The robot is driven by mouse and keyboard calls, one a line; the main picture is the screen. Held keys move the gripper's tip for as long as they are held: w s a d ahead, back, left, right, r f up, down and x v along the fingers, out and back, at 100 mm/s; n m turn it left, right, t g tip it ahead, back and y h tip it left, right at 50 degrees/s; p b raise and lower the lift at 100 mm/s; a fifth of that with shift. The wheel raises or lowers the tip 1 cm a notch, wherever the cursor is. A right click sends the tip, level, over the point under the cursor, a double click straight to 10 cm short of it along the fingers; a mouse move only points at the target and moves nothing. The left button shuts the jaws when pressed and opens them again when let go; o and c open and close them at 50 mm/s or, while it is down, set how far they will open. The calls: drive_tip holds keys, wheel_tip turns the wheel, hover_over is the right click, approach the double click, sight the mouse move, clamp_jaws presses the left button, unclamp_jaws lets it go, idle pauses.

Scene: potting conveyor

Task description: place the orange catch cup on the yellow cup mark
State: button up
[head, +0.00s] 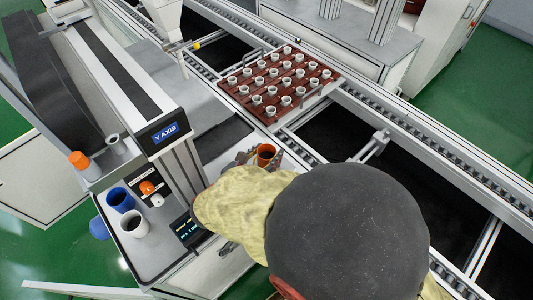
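The orange catch cup (266,155) shows in the head view just beyond my arm, upright with a dark inside. My gripper (264,157) is at the cup, with dark finger parts showing at its left and right sides. My own arm hides most of the gripper and the cup's lower part. I cannot tell whether the fingers press on the cup, or whether the cup stands on the surface or is lifted. I cannot make out the yellow cup mark.
A brown tray (246,98) of several small white cups sits on the conveyor (370,105) beyond. The Y-axis column (180,165) rises left of my gripper.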

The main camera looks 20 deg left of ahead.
drive_tip(key=o, duration=0.3)
drive_tip(key=shift+o, duration=0.2)
drive_tip(key=shift+r, duration=0.15)
drive_tip(key=shift+r+p, duration=0.2)
drive_tip(key=shift+p, duration=0.15)
drive_tip(key=p+v, duration=0.2)
drive_tip(key=v, duration=1)
drive_tip(key=shift+f+p, duration=0.2)
drive_tip(key=shift+p, duration=0.15)
